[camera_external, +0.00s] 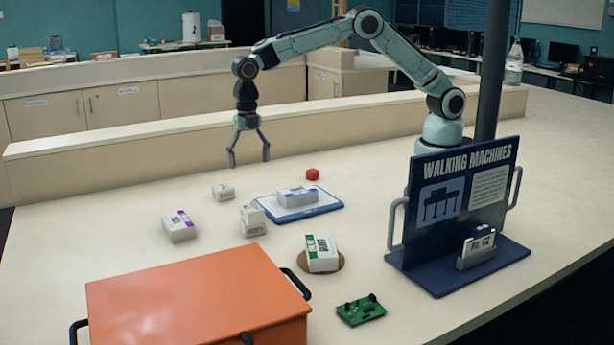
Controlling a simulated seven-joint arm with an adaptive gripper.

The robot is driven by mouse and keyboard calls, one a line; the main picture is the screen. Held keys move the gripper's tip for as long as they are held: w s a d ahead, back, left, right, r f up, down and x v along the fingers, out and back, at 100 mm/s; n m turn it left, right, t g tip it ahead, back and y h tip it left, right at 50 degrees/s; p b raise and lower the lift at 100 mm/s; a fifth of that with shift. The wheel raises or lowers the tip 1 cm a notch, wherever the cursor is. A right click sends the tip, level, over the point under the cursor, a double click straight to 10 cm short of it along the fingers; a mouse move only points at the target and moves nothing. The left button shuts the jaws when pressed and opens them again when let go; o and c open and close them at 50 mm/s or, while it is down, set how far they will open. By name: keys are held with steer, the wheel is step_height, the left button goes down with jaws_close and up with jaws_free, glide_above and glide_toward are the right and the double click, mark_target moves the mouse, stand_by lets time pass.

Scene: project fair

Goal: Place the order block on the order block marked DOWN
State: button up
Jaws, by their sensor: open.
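Several pale blocks that may be order blocks are on the table. A small white block (223,191) sits at the back left, and a purple-striped block (179,227) is in front of it to the left. A grey-white block (252,220) stands near the middle. A pale block with blue marks (298,196) lies on the blue-rimmed tray (322,206). A green-striped block (321,254) rests on a round brown coaster (341,265). The lettering is too small to tell which reads DOWN. My gripper (249,158) is open and empty, pointing down above the table behind the blocks.
An orange case (200,295) fills the front left. A green circuit board (361,310) lies at the front. A dark "WALKING MACHINES" display (440,203) with a small sign holder (476,250) stands at the right. A red knob-like object (312,174) sits behind the tray. The far left table is clear.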

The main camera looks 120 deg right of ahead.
steer(key=s+a+r+m, duration=0.7)
steer(key=s+r, duration=0.3)
steer(key=s, duration=0.3)
steer(key=s+a+m, duration=0.2)
steer(key=s+m, duration=0.3)
steer(key=s, duration=0.5)
steer(key=s+a+f+m, duration=0.1)
steer(key=s+a+m, duration=0.2)
steer(key=s, duration=0.8)
steer(key=shift+s+a+f+m+y, duration=0.15)
steer(key=shift+s+f+m+y, duration=0.2)
steer(key=shift+m, duration=0.55)
